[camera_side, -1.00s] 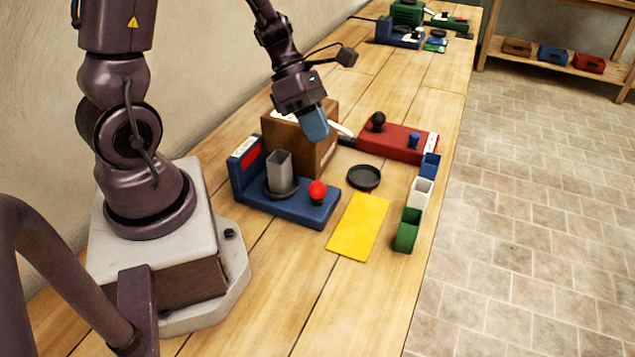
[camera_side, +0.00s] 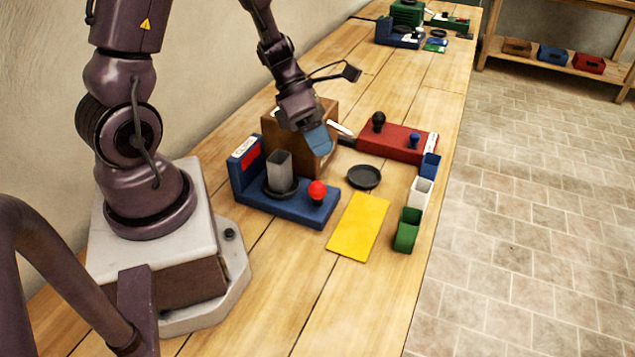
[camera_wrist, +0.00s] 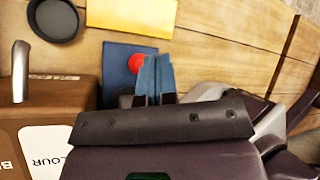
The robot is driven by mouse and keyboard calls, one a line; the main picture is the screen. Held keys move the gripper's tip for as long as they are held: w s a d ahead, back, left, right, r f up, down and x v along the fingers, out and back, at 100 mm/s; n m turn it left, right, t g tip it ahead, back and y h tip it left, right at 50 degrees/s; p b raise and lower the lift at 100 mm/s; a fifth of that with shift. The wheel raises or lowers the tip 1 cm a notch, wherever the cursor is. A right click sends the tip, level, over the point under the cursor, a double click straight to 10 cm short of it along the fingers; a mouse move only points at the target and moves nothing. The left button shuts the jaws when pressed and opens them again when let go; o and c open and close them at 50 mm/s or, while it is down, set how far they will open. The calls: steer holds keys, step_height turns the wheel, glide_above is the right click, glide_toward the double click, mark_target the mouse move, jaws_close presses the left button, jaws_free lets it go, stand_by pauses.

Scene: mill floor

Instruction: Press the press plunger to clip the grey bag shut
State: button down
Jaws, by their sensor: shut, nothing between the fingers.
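The grey bag (camera_side: 279,172) is an open-topped upright sleeve standing on the round black pan of a blue unit (camera_side: 302,207) with a red panel. A red ball knob (camera_side: 317,190) stands on that unit's front end. A red unit (camera_side: 395,142) behind carries a black ball knob (camera_side: 378,121) and a small blue knob (camera_side: 414,140). I cannot tell which knob is the press plunger. My gripper (camera_side: 320,144), with blue fingers, is shut and empty, in the air in front of the wooden box. In the wrist view its fingers (camera_wrist: 155,76) appear beside the red knob (camera_wrist: 137,63).
A wooden box (camera_side: 288,143) with a scoop handle stands close behind my gripper. A black dish (camera_side: 364,177), a yellow mat (camera_side: 358,226) and blue, white and green (camera_side: 407,231) open containers are to the right. The front table is clear.

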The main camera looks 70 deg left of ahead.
mark_target(323, 184)
steer(key=shift+f, duration=2.65)
steer(key=shift+f, duration=0.4)
steer(key=shift+f, duration=0.6)
stand_by(0.5)
steer(key=shift+a+f, duration=0.25)
steer(key=shift+f, duration=0.3)
stand_by(0.5)
steer(key=shift+a+r, duration=0.25)
steer(key=shift+r, duration=0.9)
steer(key=shift+d+r, duration=0.1)
steer(key=shift+r, duration=0.15)
steer(key=shift+d+r, duration=0.1)
